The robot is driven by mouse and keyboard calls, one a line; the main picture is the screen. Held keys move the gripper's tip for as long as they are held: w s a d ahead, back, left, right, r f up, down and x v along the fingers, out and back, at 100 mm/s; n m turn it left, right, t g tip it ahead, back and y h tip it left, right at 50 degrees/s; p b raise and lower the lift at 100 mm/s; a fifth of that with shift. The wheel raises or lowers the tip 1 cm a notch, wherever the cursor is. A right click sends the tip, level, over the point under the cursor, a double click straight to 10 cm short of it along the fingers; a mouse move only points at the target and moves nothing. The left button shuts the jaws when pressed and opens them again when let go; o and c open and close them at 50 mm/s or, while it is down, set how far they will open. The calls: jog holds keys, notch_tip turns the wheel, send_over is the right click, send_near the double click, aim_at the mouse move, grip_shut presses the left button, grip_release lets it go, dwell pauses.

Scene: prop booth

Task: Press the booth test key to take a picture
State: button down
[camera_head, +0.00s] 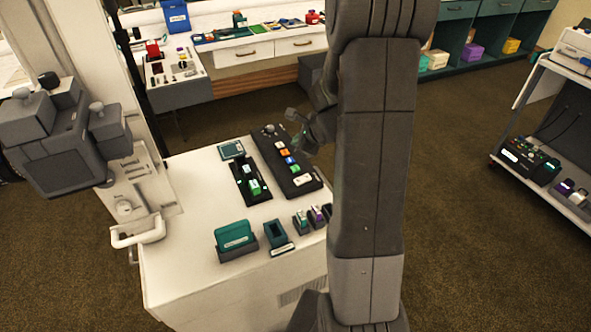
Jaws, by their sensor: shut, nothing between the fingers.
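A black control panel (276,167) lies on the white cabinet top. It carries a row of small keys: an orange key (284,152), a blue key (290,160), a green key (295,169) and a white key (303,180). A grey knob (269,129) is at its far end. I cannot read the labels, so I cannot tell which is the test key. My gripper (293,128) is shut and empty, near the panel's far right edge; its height above the panel is hard to judge. My arm hides the area to the right.
A smaller black tray (240,188) with green and white pieces lies left of the panel. A teal holder (235,238) and several small blocks stand at the cabinet's front. A grey camera (65,140) is on the left. A cart (545,150) stands right, with open floor between.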

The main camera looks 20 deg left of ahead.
aim_at(298, 170)
jog(key=shift+f+b, duration=3.45)
jog(key=shift+f, duration=0.55)
jog(key=shift+f+b, duration=0.4)
jog(key=shift+b, duration=0.05)
jog(key=shift+f+b, duration=0.35)
jog(key=shift+f, duration=0.05)
jog(key=shift+r+p, duration=0.75)
jog(key=shift+r, duration=0.1)
notch_tip(298, 170, up, 5)
jog(key=p, duration=0.4)
jog(key=shift+r+p, duration=0.1)
jog(key=shift+p, duration=0.25)
